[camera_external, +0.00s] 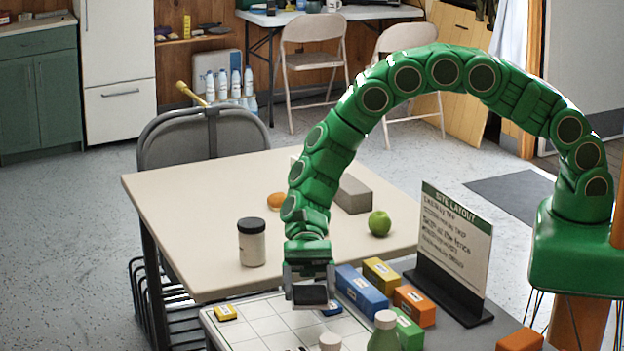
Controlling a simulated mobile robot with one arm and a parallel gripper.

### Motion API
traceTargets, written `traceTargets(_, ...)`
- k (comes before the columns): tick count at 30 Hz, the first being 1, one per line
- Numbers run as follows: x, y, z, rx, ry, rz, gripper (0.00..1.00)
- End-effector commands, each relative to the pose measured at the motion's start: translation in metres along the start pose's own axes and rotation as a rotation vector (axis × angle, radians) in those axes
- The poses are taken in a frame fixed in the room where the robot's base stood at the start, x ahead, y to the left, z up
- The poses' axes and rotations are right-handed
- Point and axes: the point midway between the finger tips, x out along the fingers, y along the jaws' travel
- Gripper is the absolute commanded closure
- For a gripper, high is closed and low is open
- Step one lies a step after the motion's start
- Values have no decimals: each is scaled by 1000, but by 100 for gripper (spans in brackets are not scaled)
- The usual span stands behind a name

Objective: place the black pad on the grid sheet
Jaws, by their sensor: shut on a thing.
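My green arm arches from its base at the right and its gripper (309,280) points down over the grid sheet. The gripper is shut on the black pad (310,295), a small dark flat block. The pad looks to be above the sheet; the exact gap cannot be told. The white grid sheet (262,327) lies at the bottom of the picture, partly cut off by the frame edge. A yellow block (226,312) sits on its left side, and a small blue block (331,310) shows just right of the pad, partly hidden.
Blue (361,290), yellow (381,273) and orange (414,304) boxes stand right of the sheet, by the sign (455,240). A green bottle (384,333) and a white-topped item (330,342) are in front.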

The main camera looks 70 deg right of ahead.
Motion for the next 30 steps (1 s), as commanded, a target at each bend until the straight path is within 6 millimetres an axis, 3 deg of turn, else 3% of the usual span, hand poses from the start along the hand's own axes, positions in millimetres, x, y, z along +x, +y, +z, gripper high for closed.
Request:
traceTargets(10,18,-23,-25,0,0,1,54)
traceTargets(21,24,-31,-34,2,-1,1,54)
traceTargets(30,36,-31,-61,2,-1,2,54)
